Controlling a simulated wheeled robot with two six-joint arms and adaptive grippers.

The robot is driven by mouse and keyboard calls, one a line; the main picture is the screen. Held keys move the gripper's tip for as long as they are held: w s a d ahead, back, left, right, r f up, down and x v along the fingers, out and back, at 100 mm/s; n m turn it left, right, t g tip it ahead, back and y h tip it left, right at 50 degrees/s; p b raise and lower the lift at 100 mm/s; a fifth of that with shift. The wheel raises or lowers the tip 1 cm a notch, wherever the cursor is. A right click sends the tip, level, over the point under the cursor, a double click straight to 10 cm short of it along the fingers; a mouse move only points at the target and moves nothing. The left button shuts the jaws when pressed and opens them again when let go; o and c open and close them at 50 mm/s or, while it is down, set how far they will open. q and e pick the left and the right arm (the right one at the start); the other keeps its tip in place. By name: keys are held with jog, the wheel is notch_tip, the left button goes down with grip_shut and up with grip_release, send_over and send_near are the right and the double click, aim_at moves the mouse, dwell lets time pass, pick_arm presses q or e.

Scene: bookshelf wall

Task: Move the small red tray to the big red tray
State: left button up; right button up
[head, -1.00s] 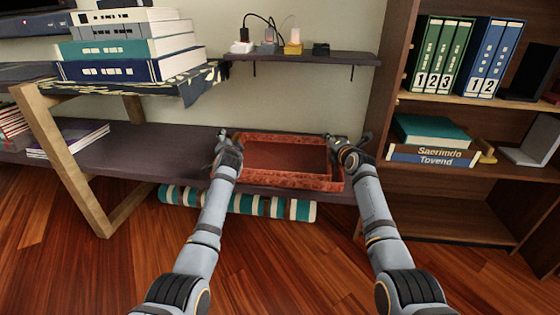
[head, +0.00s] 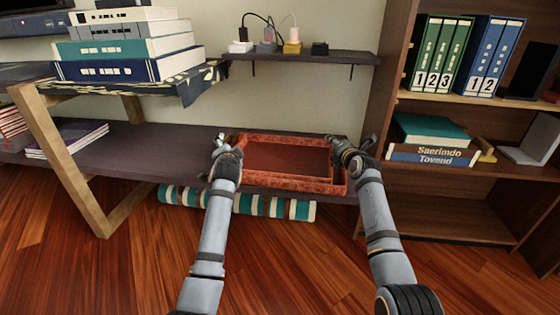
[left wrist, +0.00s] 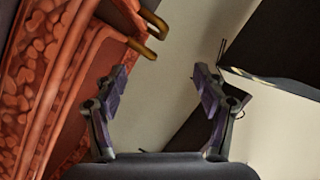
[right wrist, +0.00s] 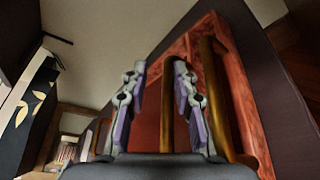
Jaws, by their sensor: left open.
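The big red tray (head: 340,184) lies on the low dark shelf. The small red tray (head: 285,180) sits inside it, towards the left and back. In the left wrist view the nested rims of the trays (left wrist: 35,100) show at the left, with two brass handles (left wrist: 148,35). My left gripper (head: 221,142) is open and empty beside the trays' left end; it also shows in the left wrist view (left wrist: 160,75). My right gripper (head: 332,141) is at the right end. In the right wrist view its open fingers (right wrist: 160,68) stand on either side of a brass handle (right wrist: 167,100).
A wooden-legged stand with stacked books (head: 125,65) is at the left. A small wall shelf (head: 300,58) with plugs hangs above the trays. A bookcase (head: 390,90) stands close on the right. A striped roll (head: 275,209) lies under the low shelf.

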pick_arm(q)
jog(key=shift+f, duration=0.15)
pick_arm(e)
jog(key=v, duration=0.4)
jog(key=shift+s+f, duration=0.2)
jog(key=shift+s, duration=0.15)
jog(key=shift+s+r, duration=0.5)
jog(key=shift+s, duration=0.15)
jog(key=shift+d+r, duration=0.1)
pick_arm(q)
jog(key=shift+r, duration=0.2)
pick_arm(e)
jog(key=shift+s+d, duration=0.15)
jog(key=shift+d, duration=0.4)
jog(key=shift+s+d, duration=0.15)
jog(key=shift+d, duration=0.45)
jog(key=d, duration=0.3)
jog(key=shift+s+d, duration=0.15)
jog(key=shift+s, duration=0.25)
